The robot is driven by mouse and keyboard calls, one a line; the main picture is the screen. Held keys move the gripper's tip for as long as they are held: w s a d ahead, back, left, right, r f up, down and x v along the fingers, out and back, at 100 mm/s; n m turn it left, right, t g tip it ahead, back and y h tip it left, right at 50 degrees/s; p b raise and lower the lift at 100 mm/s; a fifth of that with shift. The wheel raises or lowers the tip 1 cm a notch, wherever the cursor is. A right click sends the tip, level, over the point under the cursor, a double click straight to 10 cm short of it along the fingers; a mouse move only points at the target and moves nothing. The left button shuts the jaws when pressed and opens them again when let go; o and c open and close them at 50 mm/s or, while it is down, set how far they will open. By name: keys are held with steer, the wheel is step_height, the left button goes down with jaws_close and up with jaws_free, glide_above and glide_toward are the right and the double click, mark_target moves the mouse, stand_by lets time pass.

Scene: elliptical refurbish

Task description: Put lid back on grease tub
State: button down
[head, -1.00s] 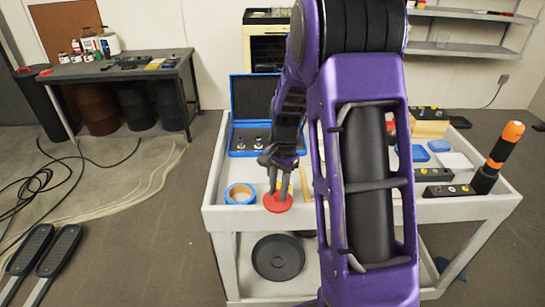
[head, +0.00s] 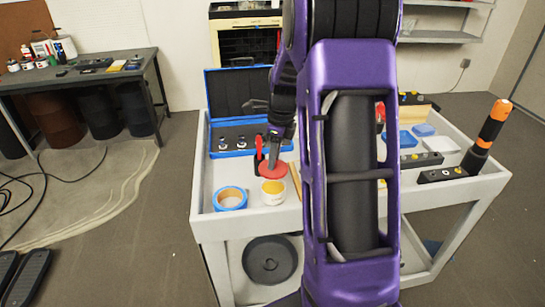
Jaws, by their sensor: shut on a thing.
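A round red lid (head: 269,170) is held flat in my gripper (head: 272,160), which is shut on it. The grease tub (head: 272,192) is a small white tub with yellow grease showing in its open top. It stands upright near the front edge of the grey cart. In the head view the lid shows just above and behind the tub's rim and covers a little of its far side. I cannot tell whether lid and tub touch. My arm hides much of the cart's middle.
On the right are blue trays (head: 408,141), black blocks and an upright orange-and-black tool (head: 488,130).

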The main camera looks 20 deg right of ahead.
steer(key=shift+f+b, duration=1.85)
steer(key=shift+f, duration=1.05)
steer(key=shift+p, duration=0.4)
steer(key=shift+f+p, duration=0.15)
steer(key=shift+p, duration=0.15)
stand_by(0.3)
steer(key=c, duration=0.6)
jaws_free()
steer(key=shift+o, duration=0.3)
